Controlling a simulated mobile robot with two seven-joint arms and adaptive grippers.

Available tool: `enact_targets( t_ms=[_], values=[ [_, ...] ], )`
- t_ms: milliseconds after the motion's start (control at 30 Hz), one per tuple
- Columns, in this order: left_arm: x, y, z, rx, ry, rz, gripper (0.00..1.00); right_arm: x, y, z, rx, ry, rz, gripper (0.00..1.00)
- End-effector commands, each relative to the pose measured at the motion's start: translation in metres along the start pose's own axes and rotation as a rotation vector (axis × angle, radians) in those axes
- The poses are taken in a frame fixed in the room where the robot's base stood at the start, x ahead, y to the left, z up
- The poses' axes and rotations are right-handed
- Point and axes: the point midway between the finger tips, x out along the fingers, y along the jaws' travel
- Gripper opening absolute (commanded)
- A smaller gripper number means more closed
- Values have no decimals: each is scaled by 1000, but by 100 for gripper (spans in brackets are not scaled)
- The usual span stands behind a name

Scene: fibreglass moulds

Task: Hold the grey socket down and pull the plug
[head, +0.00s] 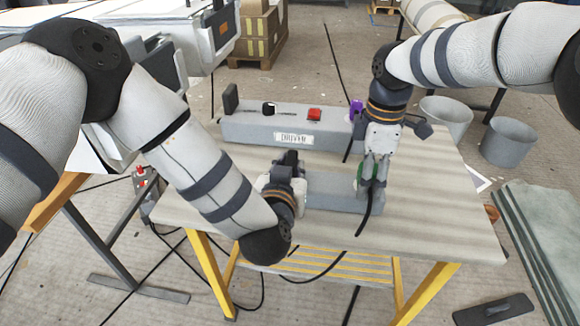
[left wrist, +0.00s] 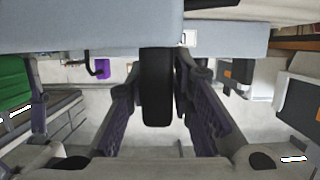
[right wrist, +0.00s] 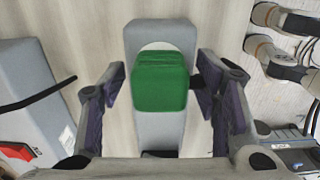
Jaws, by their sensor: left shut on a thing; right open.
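The grey socket (head: 335,188) is a long low block on the table in front of the DRIVER box. A black upright grip at its left end shows in the left wrist view (left wrist: 157,95). My left gripper (head: 290,168) is shut on this grip, which stands between its fingers (left wrist: 160,72). The green plug (right wrist: 160,80) sits at the socket's right end, partly hidden in the head view (head: 361,174). My right gripper (head: 373,172) is above and around the plug. In the right wrist view its open fingers (right wrist: 163,95) stand either side with gaps.
The grey DRIVER box (head: 240,128) behind carries a red button (head: 314,114), a black knob (head: 268,108) and a purple plug (head: 356,107). A black cable (head: 364,218) hangs by my right gripper. The table's right part (head: 440,200) is clear. Two grey buckets (head: 508,141) stand beyond.

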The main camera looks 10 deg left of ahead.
Motion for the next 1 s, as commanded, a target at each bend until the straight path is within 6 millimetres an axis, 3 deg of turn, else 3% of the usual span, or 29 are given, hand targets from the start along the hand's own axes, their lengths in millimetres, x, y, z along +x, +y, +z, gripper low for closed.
enact_targets(
  t_ms=[467, 567, 733, 1000],
  values=[
    [0, 1, 1, -2, -3, 2, 0, 0, 0, 0, 0, 0, 0, 57],
    [0, 1, 1, -2, -3, 2, 0, 0, 0, 0, 0, 0, 0, 39],
    [0, 1, 1, -2, -3, 2, 0, 0, 0, 0, 0, 0, 0, 0],
    [0, 1, 1, -2, -4, 2, 0, -6, 0, 0, 1, 0, 1, 0]
  ],
)
